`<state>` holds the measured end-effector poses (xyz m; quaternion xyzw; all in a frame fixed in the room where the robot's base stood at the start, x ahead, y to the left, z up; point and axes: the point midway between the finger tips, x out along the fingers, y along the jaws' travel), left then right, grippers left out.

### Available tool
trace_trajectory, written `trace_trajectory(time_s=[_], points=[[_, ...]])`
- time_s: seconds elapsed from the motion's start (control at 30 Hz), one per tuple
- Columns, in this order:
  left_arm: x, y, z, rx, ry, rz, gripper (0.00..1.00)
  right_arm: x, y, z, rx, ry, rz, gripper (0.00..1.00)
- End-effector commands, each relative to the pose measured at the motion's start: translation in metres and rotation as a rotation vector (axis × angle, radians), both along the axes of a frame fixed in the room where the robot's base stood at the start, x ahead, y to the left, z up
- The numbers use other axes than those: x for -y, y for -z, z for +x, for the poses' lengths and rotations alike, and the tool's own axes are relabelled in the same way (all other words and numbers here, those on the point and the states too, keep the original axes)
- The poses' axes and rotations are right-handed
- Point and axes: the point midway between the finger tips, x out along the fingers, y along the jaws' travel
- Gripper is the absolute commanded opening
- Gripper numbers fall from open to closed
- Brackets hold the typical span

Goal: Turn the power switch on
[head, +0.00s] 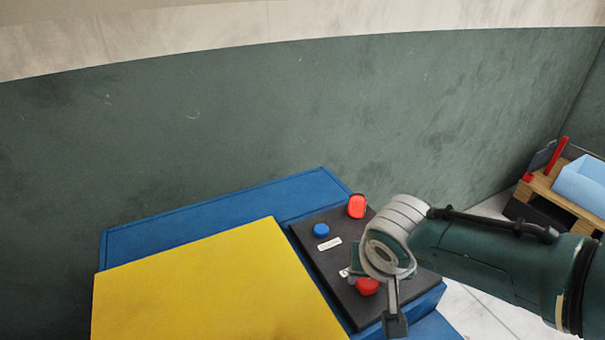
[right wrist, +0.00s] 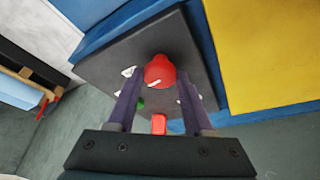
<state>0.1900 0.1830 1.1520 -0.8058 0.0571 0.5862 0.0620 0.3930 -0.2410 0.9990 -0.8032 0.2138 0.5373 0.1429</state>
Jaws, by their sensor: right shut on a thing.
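A red round knob with a white mark (right wrist: 158,72) stands on a dark control panel (right wrist: 105,72) in the right wrist view. I take it to be the power switch. My right gripper (right wrist: 160,88) is shut on it, one finger on each side. In the head view the red knob (head: 368,287) shows partly below my right wrist, on the near part of the panel (head: 345,299). My right gripper (head: 388,296) is there, its fingers mostly hidden by the wrist. My left gripper is not in view.
The panel also bears a red block-shaped part (head: 356,206), a blue button (head: 321,230) and a white label (head: 329,244). A green part (right wrist: 140,103) shows in the right wrist view. The yellow cover (head: 210,285) lies left of the panel. A light blue bin (head: 583,183) stands far right.

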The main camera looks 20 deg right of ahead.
Motion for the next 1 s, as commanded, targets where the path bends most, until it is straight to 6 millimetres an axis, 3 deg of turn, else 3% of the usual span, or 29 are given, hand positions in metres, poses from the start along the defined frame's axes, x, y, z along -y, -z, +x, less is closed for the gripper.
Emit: trace_trajectory(time_s=[0.4, 0.93, 0.97, 1.0], points=[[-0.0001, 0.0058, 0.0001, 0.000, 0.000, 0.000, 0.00, -0.0010, -0.0001, 0.0017, 0.003, 0.180, 0.001, 0.00], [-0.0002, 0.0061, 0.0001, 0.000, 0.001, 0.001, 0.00, -0.0004, -0.0005, 0.0016, 0.002, 0.204, 0.000, 0.00], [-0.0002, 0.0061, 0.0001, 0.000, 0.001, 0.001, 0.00, -0.0004, -0.0005, 0.0016, 0.002, 0.204, 0.000, 0.53], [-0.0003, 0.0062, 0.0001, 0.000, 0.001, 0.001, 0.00, -0.0004, -0.0004, 0.0017, 0.002, 0.204, 0.000, 0.57]])
